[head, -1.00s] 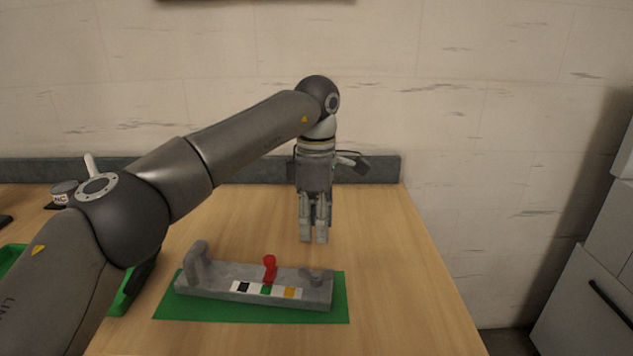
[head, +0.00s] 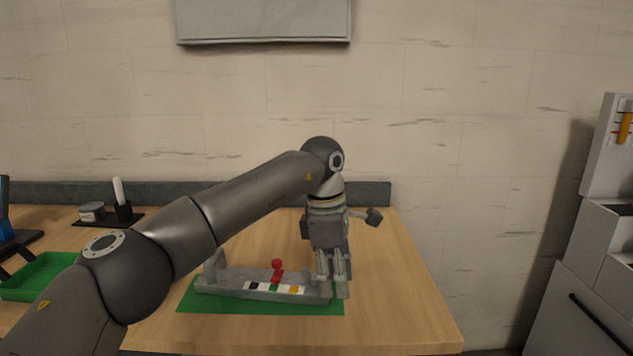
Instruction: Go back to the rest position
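My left gripper (head: 332,284) hangs pointing down at the right end of the grey fixture, in front of part of it. Its fingers look close together, but I cannot tell whether they are fully shut, and I see nothing held between them. The grey fixture (head: 233,281) lies on a green mat (head: 210,304) on the wooden table. It has an upright post at its left end, a red peg (head: 277,270) in the middle and coloured squares along its front. Its right end is partly hidden by the gripper. My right gripper is not in view.
A green tray (head: 38,284) lies at the left of the wooden table (head: 405,300). A dark holder with a white-topped item (head: 120,195) and a small jar (head: 91,211) stand at the back left. A grey cabinet (head: 570,305) is at the right. The table's right side is clear.

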